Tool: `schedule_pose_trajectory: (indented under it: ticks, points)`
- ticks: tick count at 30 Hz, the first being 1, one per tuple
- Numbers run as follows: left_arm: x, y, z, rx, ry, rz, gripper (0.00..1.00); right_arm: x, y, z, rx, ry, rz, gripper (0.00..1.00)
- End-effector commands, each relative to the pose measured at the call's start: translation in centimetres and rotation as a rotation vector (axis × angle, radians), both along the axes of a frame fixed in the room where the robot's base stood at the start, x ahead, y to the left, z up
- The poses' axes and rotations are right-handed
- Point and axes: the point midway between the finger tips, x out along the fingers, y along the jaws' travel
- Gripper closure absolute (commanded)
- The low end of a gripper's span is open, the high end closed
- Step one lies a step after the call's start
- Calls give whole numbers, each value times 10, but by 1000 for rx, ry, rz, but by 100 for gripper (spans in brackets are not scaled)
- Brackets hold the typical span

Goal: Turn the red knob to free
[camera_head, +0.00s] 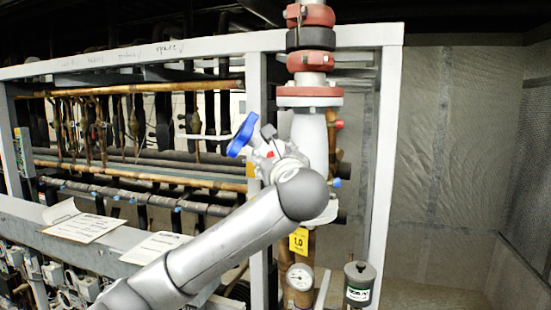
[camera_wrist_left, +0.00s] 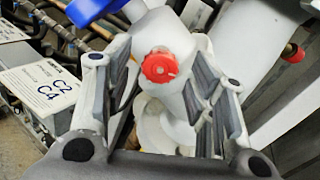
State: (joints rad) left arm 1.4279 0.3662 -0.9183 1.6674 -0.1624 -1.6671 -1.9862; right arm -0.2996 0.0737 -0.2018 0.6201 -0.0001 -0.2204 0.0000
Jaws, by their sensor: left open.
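The red knob (camera_wrist_left: 160,67) is a small round ribbed cap on a white valve body (camera_wrist_left: 168,35) in the left wrist view. My left gripper (camera_wrist_left: 158,58) is open, with one finger on each side of the knob in the picture. The fingers do not appear to touch it, and how far their tips are from it is hard to tell. In the head view my left wrist hides most of the gripper and the valve. A small red spot shows there beside a blue handle (camera_head: 243,133), but I cannot tell whether it is the knob.
A vertical pipe with red flanges (camera_head: 310,92) rises above the valve. White frame posts (camera_head: 385,150) stand close by. A yellow tag (camera_head: 299,240), a gauge (camera_head: 300,277) and a grey canister (camera_head: 359,283) are below. Paper sheets (camera_head: 84,226) lie at left.

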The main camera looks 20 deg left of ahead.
Motion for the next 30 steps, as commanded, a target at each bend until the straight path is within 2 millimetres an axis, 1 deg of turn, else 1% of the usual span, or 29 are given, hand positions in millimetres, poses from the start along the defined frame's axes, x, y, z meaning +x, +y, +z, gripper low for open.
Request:
schedule_pose_trajectory:
  ticks: [1,2,12,22,30]
  points:
    - [0,0,0,0,0,0,49,0,0,0,0,0,0,60]
    - [0,0,0,0,0,0,51,0,0,0,0,0,0,60]
    - [0,0,0,0,0,0,95,0,-5,0,-5,0,2,60]
    - [0,0,-2,-46,-22,0,95,0,-8,-6,-9,0,0,60]
    - [0,-1,-3,-205,-101,-1,95,0,-8,-22,-9,0,0,60]
